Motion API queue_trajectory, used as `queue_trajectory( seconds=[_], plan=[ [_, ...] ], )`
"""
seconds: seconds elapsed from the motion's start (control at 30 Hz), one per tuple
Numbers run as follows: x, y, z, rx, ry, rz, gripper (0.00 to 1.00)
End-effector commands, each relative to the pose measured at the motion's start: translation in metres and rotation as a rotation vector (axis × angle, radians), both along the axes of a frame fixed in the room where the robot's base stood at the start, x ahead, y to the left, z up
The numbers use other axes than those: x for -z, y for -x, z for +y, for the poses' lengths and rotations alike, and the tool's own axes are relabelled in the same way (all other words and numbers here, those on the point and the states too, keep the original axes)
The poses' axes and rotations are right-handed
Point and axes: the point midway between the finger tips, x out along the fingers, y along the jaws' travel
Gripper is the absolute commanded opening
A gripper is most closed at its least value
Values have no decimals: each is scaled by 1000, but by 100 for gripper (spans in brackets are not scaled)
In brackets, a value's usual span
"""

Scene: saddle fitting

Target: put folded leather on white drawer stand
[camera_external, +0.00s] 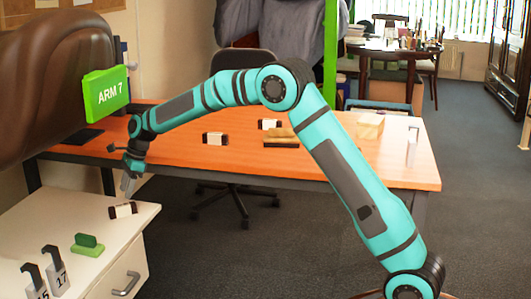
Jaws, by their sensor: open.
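The white drawer stand (75,208) is at the lower left, with a drawer handle on its front. A small dark brown piece with a white band (123,211), which looks like folded leather, lies on its top near the right edge. My gripper (128,189) points down just above this piece, open and apparently apart from it. Two similar brown-and-white pieces lie on the orange table, one near the middle (215,138) and one farther back (269,124). Fine detail of the fingertips is too small to see.
A green block (87,246) and two numbered grey holders (55,272) share the stand's top. The orange table (380,165) carries wooden blocks (283,137) and a pale box (370,125). A large brown leather form (50,80) and a green "ARM 7" sign (106,92) hang upper left.

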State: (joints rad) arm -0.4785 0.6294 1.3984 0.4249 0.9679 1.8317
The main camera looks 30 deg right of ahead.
Motion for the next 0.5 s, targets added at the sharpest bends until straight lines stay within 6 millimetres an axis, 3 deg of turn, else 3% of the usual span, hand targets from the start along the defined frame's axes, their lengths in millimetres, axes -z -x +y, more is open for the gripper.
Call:
queue_trajectory(
  seconds=[0.2, 0.5],
  plan=[
    [-32, -1, -14, 0, 0, -1, 48],
    [-47, 0, -20, -1, 1, 0, 48]
  ],
)
